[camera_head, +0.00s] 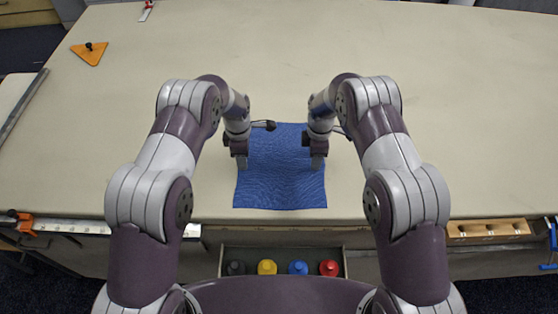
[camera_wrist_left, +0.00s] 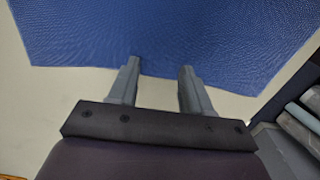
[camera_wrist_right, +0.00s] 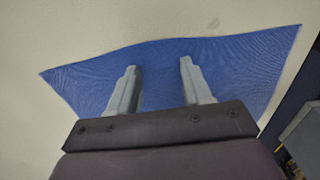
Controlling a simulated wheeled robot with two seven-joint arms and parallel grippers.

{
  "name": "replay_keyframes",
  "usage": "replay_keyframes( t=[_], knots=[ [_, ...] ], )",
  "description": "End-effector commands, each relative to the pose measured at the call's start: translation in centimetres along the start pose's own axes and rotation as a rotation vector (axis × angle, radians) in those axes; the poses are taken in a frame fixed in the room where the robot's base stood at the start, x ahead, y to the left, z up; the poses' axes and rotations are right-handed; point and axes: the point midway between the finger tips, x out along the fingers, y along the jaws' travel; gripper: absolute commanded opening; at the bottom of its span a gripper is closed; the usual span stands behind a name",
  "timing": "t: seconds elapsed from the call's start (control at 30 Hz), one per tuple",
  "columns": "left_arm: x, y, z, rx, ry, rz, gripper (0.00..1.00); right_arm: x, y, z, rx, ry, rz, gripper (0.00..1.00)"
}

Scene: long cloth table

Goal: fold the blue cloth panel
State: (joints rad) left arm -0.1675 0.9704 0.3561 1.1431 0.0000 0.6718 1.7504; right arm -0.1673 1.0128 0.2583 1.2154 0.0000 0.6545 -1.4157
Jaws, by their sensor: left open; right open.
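The blue cloth panel (camera_head: 282,180) lies flat and spread out on the table near its front edge, with a fine wavy texture. My left gripper (camera_head: 242,163) is over the left side of the cloth, and my right gripper (camera_head: 317,162) is over the right side. In the left wrist view the open fingers (camera_wrist_left: 160,75) point at an edge of the cloth (camera_wrist_left: 170,35). In the right wrist view the open fingers (camera_wrist_right: 158,75) lie over the cloth (camera_wrist_right: 225,65). Both are empty. I cannot tell whether the fingertips touch the cloth. My arms hide part of the surroundings.
The pale table (camera_head: 450,100) is clear behind and right of the cloth. An orange triangle (camera_head: 89,53) lies at the back left. An open drawer (camera_head: 282,250) below the front edge holds several colored bottles. A wooden block (camera_head: 488,229) sits at the front right edge.

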Motion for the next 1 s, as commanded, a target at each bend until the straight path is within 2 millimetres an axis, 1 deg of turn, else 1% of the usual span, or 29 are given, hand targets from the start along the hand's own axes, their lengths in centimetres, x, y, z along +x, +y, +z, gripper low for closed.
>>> replay_keyframes(
  t=[0.1,0.17,0.2,0.47,0.83,0.93,1.0],
  knots=[
    [0.1,0.0,0.0,0.000,0.000,0.000,0.49,0.1,0.0,0.0,0.000,0.000,0.000,0.49],
    [0.7,0.0,0.0,0.000,0.000,-0.001,0.49,0.7,0.0,0.0,0.000,0.000,-0.001,0.49],
    [0.3,0.0,0.0,0.000,0.000,0.000,0.42,0.3,0.0,0.0,0.000,0.000,0.000,0.42],
    [0.3,0.0,0.0,0.000,0.000,-0.001,0.00,0.3,0.0,0.0,0.000,0.000,-0.001,0.00],
    [0.2,-0.1,0.0,0.000,0.000,-0.001,0.00,0.2,0.0,0.0,0.000,0.000,-0.001,0.00],
    [-0.4,0.0,0.0,0.000,0.000,-0.001,0.00,-0.4,0.0,0.0,0.000,0.000,-0.001,0.00],
    [-1.2,0.0,0.0,0.000,0.000,-0.001,0.00,-1.2,0.0,0.0,0.000,0.000,-0.001,0.00]
  ],
)
